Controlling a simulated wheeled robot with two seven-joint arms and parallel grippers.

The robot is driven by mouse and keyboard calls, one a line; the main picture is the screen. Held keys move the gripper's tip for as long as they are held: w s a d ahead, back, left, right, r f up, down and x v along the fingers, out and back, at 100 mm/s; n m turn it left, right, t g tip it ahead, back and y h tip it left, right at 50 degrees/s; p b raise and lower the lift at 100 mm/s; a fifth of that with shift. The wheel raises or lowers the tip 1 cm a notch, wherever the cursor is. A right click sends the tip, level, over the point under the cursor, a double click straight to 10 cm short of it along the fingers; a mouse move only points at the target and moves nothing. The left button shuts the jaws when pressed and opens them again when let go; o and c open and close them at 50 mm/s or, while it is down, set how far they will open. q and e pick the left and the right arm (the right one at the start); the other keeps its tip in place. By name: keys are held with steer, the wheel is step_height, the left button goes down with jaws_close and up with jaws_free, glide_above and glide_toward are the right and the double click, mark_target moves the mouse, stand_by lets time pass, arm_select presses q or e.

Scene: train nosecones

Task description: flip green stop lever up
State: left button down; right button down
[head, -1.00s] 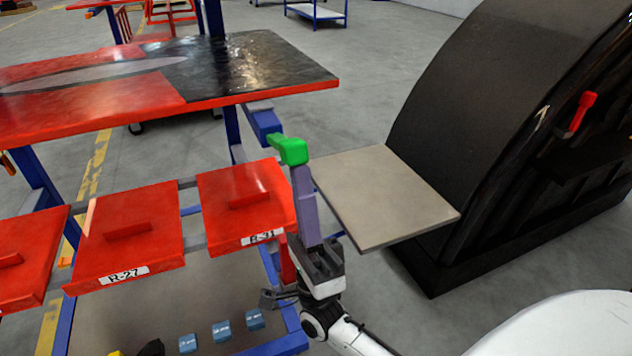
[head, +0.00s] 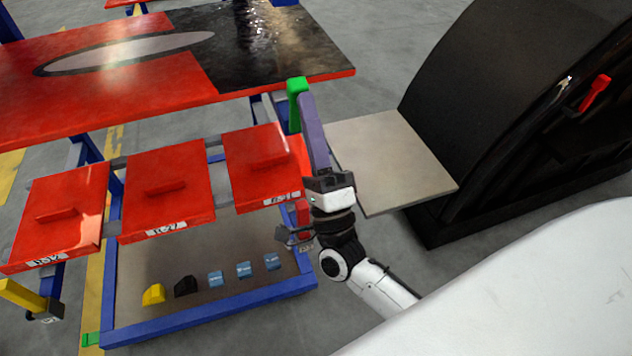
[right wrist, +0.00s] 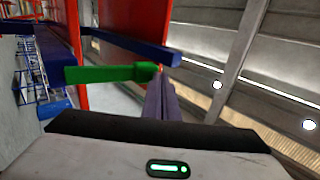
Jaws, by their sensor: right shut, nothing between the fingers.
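The green stop lever (head: 294,112) is on the blue frame by the right end of the red and black table. It stands roughly upright in the head view, its thicker end at the top. In the right wrist view the green lever (right wrist: 108,74) lies across the picture, with its thicker end beside my fingers. My right gripper (head: 306,98) is shut and empty, its long purple-grey fingers pointing up along the lever's right side. Its fingers (right wrist: 161,88) also show in the wrist view. I cannot tell whether they touch the lever. My left gripper is out of view.
Red labelled panels (head: 167,187) hang in a row below the red and black table (head: 110,95). A beige board (head: 390,165) and a large black nosecone (head: 490,90) are at the right. A yellow lever (head: 22,295) is at the lower left. Small coloured blocks (head: 215,279) lie below.

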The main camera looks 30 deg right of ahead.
mark_target(303, 88)
steer(key=shift+w+f+x, duration=0.15)
steer(key=shift+x, duration=0.75)
steer(key=shift+w+f+x, duration=0.1)
steer(key=shift+x, duration=0.85)
steer(key=shift+d+r, duration=0.1)
steer(key=s+a+b, duration=0.1)
steer(key=s+a, duration=0.1)
steer(key=s, duration=1.1)
steer(key=shift+s+a+f, duration=0.3)
steer(key=shift+s+f, duration=0.1)
